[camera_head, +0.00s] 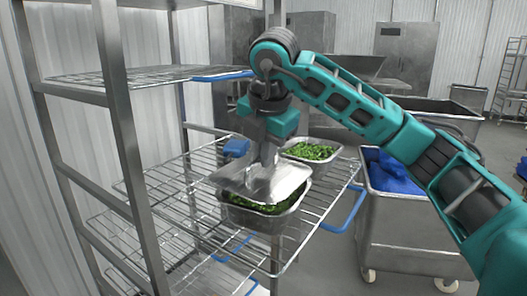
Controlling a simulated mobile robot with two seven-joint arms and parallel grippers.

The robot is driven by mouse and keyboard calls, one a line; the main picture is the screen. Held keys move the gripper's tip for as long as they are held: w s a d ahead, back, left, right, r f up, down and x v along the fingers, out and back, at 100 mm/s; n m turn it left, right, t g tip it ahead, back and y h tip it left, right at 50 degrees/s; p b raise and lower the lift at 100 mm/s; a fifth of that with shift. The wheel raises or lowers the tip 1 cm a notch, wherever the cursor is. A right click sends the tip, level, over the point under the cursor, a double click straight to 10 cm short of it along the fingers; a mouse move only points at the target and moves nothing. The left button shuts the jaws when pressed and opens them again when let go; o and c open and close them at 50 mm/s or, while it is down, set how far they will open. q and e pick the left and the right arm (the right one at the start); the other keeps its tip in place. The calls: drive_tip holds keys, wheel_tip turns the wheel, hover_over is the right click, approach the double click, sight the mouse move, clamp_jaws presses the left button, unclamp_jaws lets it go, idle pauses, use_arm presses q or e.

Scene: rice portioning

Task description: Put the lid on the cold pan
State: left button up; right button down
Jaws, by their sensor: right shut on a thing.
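My right gripper (265,172) points down over the wire shelf and is shut on a shiny metal lid (232,179). The lid is over the near metal pan (265,222), which holds chopped greens. The lid looks tilted and covers the back part of the pan's opening. Greens still show along the front. I cannot tell whether the lid touches the rim. A second open pan of greens (312,152) stands just behind and to the right on the same shelf. The gripper hides part of the lid. My left gripper is not in view.
The wire shelf (172,180) belongs to a metal rack with an upright post (122,130) at the left. An upper shelf (140,76) lies above left. A blue handle (345,212) juts from the shelf's right. A steel cart (415,225) with blue contents stands at the right.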

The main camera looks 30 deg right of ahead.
drive_tip(key=shift+f, duration=0.4)
drive_tip(key=c, duration=1.2)
unclamp_jaws()
drive_tip(key=shift+r, duration=0.1)
drive_tip(key=shift+r, duration=0.2)
drive_tip(key=shift+p+v, duration=2)
drive_tip(key=shift+v, duration=4.3)
